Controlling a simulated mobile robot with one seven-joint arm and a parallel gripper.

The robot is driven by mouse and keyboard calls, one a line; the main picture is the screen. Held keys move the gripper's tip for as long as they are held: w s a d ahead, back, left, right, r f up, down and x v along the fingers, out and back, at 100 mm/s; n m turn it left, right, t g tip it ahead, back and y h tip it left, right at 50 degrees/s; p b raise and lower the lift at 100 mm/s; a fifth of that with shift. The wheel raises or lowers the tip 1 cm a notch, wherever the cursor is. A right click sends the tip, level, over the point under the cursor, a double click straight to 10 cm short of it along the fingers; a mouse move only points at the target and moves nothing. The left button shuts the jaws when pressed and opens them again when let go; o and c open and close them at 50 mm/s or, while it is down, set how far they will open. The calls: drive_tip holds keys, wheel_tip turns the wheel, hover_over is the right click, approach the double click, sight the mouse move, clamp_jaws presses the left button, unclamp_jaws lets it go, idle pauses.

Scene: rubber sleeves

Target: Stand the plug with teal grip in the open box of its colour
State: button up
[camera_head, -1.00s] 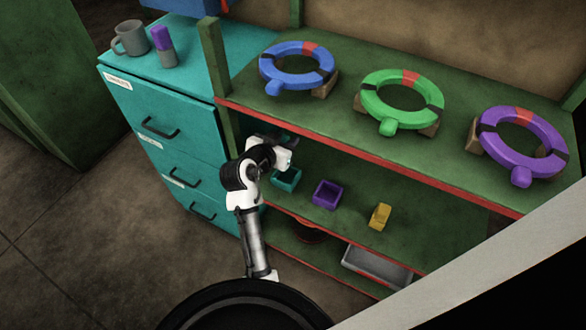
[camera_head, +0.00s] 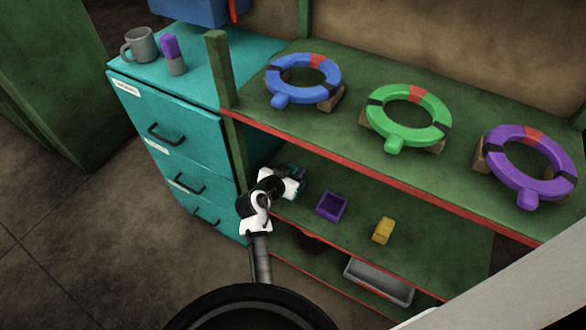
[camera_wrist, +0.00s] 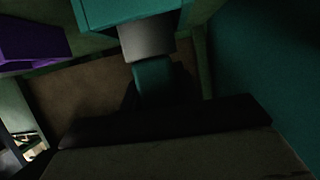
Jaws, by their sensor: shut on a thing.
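The plug has a teal grip (camera_wrist: 153,80) and a grey body (camera_wrist: 147,40). My gripper (camera_wrist: 156,92) is shut on the teal grip in the wrist view, with the grey end pointing away from the jaws. The teal box (camera_wrist: 135,10) is at the top of the wrist view, where the grey end meets its edge; I cannot tell whether that end is inside it. In the head view my gripper (camera_head: 297,178) is over the teal box's place on the middle shelf and hides most of the box and the plug.
An open purple box (camera_head: 332,207) and a yellow block-like item (camera_head: 383,230) stand to the right on the middle shelf (camera_head: 355,195). The upper shelf (camera_head: 345,130) with ring buoys overhangs my gripper. A shelf post (camera_head: 220,70) and the teal drawer unit (camera_head: 160,115) are close on the left.

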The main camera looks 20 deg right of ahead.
drive_tip(key=shift+f, duration=0.2)
drive_tip(key=o, duration=1.1)
drive_tip(key=shift+r, duration=0.1)
drive_tip(key=shift+r, duration=0.25)
drive_tip(key=b+v, duration=0.1)
drive_tip(key=v, duration=1)
drive_tip(key=shift+s+a+b, duration=0.3)
drive_tip(key=shift+a+b, duration=0.05)
drive_tip(key=shift+b, duration=0.05)
